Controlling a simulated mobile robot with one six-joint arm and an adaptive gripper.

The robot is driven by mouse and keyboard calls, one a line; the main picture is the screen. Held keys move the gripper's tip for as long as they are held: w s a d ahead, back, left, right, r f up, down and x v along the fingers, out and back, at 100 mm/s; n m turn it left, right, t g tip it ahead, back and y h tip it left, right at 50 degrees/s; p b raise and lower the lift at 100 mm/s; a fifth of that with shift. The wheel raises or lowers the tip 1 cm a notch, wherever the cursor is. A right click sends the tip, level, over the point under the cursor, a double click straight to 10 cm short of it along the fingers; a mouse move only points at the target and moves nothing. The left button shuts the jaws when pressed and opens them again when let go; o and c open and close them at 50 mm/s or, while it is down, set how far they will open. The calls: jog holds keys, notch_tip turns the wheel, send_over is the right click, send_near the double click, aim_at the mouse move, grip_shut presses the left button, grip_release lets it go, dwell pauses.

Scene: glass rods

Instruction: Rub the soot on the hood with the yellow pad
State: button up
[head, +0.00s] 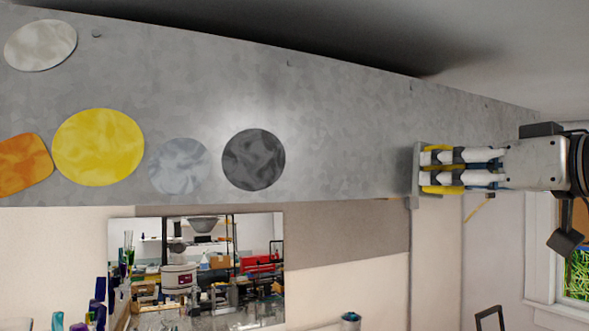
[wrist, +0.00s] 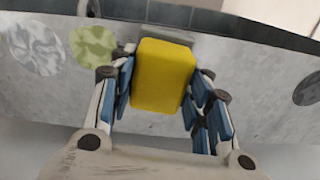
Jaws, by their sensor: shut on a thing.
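The grey metal hood (head: 340,120) runs across the head view. The soot, a dark grey mottled round patch (head: 253,160), is on its face left of centre; a dark patch (wrist: 309,90) shows at the wrist view's right edge. My gripper (head: 445,170) is at the hood's right part, well right of the soot. It is shut on the yellow pad (wrist: 163,76), whose edges (head: 440,190) show around the fingers in the head view. The pad is by a grey plate (head: 416,170) on the hood. I cannot tell whether they touch.
Other patches on the hood are a yellow round one (head: 98,147), a pale blue-grey one (head: 180,166), an orange one (head: 22,165) and a cream one (head: 40,45). A yellow-green patch (wrist: 92,45) shows in the wrist view. The hood between soot and gripper is bare.

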jog(key=shift+x, duration=0.95)
dwell(0.6)
jog(key=shift+d, duration=0.2)
jog(key=shift+w+d+p, duration=1.15)
jog(key=shift+w+d, duration=1.25)
jog(key=shift+d, duration=4.05)
jog(key=shift+s+a+b, duration=0.8)
jog(key=shift+a+b, duration=0.75)
jog(key=shift+a, duration=0.7)
jog(key=shift+s+a+b, duration=0.8)
jog(key=shift+a+b, duration=0.75)
jog(key=shift+a, duration=0.7)
jog(key=shift+s+a+b, duration=0.8)
jog(key=shift+a+b, duration=0.75)
jog(key=shift+a, duration=0.65)
